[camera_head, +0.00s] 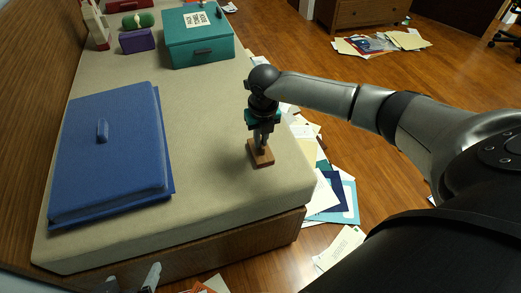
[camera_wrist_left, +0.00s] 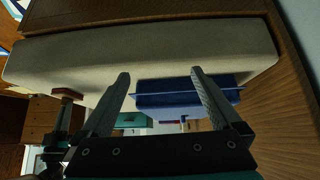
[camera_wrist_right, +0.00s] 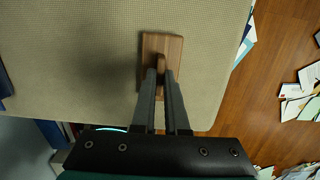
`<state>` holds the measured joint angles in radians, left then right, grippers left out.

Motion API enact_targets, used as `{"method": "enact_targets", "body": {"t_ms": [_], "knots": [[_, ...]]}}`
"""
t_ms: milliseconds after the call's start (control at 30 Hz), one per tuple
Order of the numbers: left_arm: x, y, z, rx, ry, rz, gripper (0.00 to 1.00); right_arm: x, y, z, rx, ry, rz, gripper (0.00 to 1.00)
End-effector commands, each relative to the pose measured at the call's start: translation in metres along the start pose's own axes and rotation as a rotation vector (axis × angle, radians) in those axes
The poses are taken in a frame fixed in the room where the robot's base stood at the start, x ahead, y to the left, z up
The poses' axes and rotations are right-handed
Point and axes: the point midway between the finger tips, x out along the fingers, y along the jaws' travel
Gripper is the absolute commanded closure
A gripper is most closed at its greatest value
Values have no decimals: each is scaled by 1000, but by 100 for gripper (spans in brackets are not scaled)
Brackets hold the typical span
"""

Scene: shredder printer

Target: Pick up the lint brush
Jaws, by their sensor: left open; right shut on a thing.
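The lint brush is a brown wooden block (camera_head: 261,156) with a small upright handle, at the front right of the beige bench top (camera_head: 205,130). In the right wrist view the brush (camera_wrist_right: 160,44) lies against the beige surface, and its handle is between the fingers. My right gripper (camera_head: 262,146) points down at it and is shut on the handle. The fingers (camera_wrist_right: 161,75) hide part of the brush. I cannot tell whether the brush touches the surface. My left gripper (camera_head: 133,280) is open and empty, low in front of the bench; its fingers (camera_wrist_left: 160,80) are spread wide.
A blue box (camera_head: 110,150) lies at the left of the bench. A teal box (camera_head: 198,40), a purple box (camera_head: 137,40) and a green rolled item (camera_head: 138,20) stand at the back. Papers (camera_head: 335,195) litter the floor beside the bench.

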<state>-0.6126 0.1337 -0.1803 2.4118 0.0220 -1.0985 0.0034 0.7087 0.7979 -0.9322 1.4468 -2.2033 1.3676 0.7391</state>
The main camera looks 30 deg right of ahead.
Motion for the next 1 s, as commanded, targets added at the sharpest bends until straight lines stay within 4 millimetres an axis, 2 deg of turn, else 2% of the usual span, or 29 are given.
{"method": "enact_targets", "body": {"t_ms": [500, 667, 900, 1000], "knots": [[-2, -1, 3, 1, -20, -2, 2, -4, 0, 1, 0, -1, 0, 100], [-9, -9, 6, -5, -77, -25, 2, -12, 0, 2, 0, -2, 1, 100], [-30, -23, 19, -17, -223, -64, 2, -32, 0, 5, 1, -2, 1, 100], [-20, -26, 32, -20, -286, -69, 2, -57, 0, 8, 1, -4, 1, 100]]}}
